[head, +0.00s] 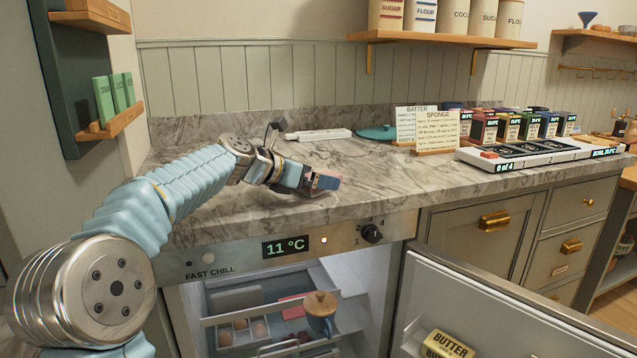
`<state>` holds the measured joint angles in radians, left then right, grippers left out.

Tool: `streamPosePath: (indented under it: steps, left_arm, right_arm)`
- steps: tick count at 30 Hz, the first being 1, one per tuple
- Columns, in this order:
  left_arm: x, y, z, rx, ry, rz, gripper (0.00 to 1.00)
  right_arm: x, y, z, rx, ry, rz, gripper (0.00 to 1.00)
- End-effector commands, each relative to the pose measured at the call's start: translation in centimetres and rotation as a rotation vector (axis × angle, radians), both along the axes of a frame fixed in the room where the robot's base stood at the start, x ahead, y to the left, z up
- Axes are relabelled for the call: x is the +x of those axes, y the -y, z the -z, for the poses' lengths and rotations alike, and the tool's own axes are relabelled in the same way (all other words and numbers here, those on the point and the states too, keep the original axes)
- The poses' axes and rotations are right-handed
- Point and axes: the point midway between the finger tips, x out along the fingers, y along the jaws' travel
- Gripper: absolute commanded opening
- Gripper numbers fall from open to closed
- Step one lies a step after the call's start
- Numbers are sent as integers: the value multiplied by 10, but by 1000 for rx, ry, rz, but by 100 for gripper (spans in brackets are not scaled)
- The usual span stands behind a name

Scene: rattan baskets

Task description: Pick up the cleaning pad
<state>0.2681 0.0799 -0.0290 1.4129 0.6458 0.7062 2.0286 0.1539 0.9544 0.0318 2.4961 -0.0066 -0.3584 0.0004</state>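My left arm reaches in from the left over the marble counter (400,188). My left gripper (318,183) is low over the counter's front part, with its tip pointing right. A small blue and pinkish block (327,182), possibly the cleaning pad, shows at the fingertips. It appears to be between the fingers, touching or just above the counter; the fingers hide part of it. My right gripper is not in view.
An open fridge (208,318) below the counter holds eggs and a blue jug (320,318); its door (500,310) swings out right. A white scale-like tray (530,152), small boxes, recipe cards (437,130) and a teal lid (376,132) stand behind. The counter's middle is clear.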

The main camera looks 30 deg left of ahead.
Motion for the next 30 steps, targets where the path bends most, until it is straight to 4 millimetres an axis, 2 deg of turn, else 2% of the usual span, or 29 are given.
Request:
streamPosePath:
  steps: [7, 15, 18, 19, 20, 26, 30]
  left_arm:
    - [2, 0, 1, 0, 0, -1, 99]
    - [2, 0, 1, 0, 0, -1, 58]
    - [2, 0, 0, 0, 0, -1, 44]
    - [2, 0, 0, 0, 0, -1, 44]
    - [2, 0, 0, 0, 1, -1, 39]
    - [2, 0, 0, 1, 1, -1, 39]
    - [2, 0, -8, 2, 3, -1, 39]
  right_arm:
    - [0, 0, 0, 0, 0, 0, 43]
    - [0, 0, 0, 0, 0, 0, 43]
    - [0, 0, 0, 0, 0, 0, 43]
    - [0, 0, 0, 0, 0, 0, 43]
    - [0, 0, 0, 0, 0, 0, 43]
    - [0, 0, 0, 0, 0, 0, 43]
    - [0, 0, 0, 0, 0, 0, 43]
